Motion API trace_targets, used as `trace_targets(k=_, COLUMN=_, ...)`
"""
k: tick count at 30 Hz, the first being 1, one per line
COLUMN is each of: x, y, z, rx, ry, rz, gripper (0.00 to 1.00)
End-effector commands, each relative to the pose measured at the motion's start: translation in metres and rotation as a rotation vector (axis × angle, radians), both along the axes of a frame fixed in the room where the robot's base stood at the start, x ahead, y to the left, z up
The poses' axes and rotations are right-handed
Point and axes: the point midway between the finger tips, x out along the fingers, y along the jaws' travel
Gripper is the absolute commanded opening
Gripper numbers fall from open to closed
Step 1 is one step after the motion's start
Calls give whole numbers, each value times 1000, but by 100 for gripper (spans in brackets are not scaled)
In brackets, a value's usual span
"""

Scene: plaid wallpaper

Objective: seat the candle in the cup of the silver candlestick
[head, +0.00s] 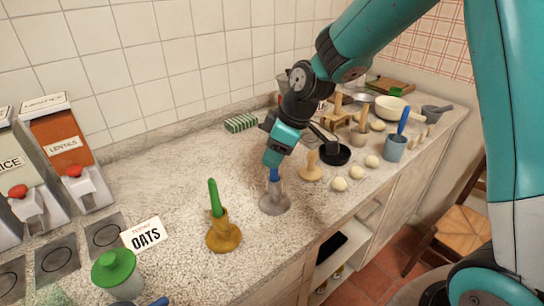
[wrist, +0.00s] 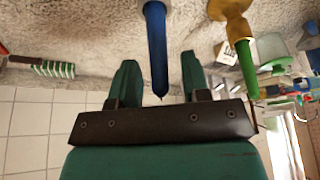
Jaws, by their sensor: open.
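The blue candle (head: 274,174) stands upright at the top of the silver candlestick (head: 275,204) on the speckled counter. Its lower end is at the cup; how deep it sits I cannot tell. My gripper (head: 274,160) points down over the candle and hides its upper part. In the wrist view my gripper (wrist: 159,62) is open, with one finger on each side of the blue candle (wrist: 156,40) and gaps showing between. The silver candlestick is largely out of the wrist view.
A brass candlestick (head: 223,238) with a green candle (head: 215,198) stands to the left. A wooden stand (head: 311,170), a black pan (head: 335,153) and several pale balls (head: 339,184) lie to the right. A green striped block (head: 241,122) sits behind.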

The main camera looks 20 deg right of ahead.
Motion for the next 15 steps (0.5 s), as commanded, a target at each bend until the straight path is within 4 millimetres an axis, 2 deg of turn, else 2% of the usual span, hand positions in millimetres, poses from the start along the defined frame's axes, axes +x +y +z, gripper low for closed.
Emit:
trace_targets(k=9, x=-14, y=-24, z=65, rx=0, ry=-6, rz=-3, gripper=43)
trace_targets(k=15, x=-19, y=-32, z=90, rx=0, ry=-3, rz=-2, gripper=43)
